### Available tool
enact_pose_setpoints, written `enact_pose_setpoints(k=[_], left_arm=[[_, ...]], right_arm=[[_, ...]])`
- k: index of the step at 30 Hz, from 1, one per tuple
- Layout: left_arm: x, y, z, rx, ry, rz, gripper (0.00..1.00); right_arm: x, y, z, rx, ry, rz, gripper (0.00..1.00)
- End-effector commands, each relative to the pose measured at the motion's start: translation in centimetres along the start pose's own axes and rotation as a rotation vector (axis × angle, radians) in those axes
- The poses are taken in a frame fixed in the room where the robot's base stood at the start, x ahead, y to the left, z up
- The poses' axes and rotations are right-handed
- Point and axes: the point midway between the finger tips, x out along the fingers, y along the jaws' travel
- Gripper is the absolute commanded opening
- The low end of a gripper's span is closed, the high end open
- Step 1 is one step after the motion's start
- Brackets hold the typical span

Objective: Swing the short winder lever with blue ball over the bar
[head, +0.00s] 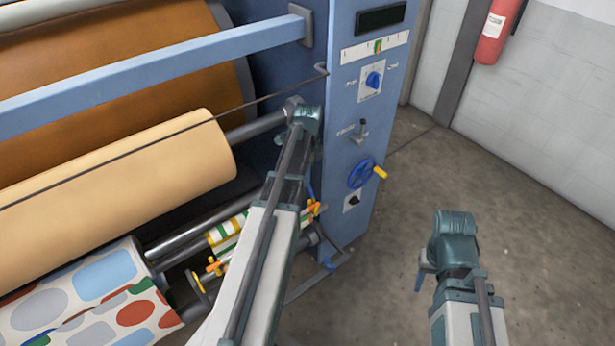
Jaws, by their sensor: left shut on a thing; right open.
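My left arm reaches up from the bottom middle to the press's winder end. Its wrist is bent over near the blue side cabinet (345,215). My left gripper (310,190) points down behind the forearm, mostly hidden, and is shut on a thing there. The short winder lever and its blue ball are not clearly visible; the arm covers that area. Metal bars (185,237) run toward that place from the left. My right gripper (421,276) is open and empty over the bare floor at the right, away from the press, its fingers partly hidden by its wrist.
A cream roll (130,165) and a patterned roll (85,300) lie left of my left arm. A blue beam (150,70) crosses above. A blue handwheel (361,174) sticks out of the cabinet. The floor (530,240) at right is clear. A fire extinguisher (495,30) hangs behind.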

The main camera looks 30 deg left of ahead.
Motion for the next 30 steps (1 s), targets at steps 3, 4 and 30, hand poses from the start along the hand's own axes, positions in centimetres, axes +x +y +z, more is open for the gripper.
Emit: enact_pose_setpoints(k=[3,4,30], left_arm=[[0.0,0.2,-0.1,-0.001,-0.01,-0.009,0.0],[0.0,0.3,-0.2,-0.001,-0.014,-0.014,0.0],[1.0,4.7,-3.9,-0.019,-0.483,-0.55,0.0]], right_arm=[[0.0,0.0,0.0,0.0,0.0,0.0,0.5],[-0.1,0.0,0.0,0.0,0.0,0.0,0.5],[5.9,-0.6,-0.3,0.0,0.0,0.0,0.5]])
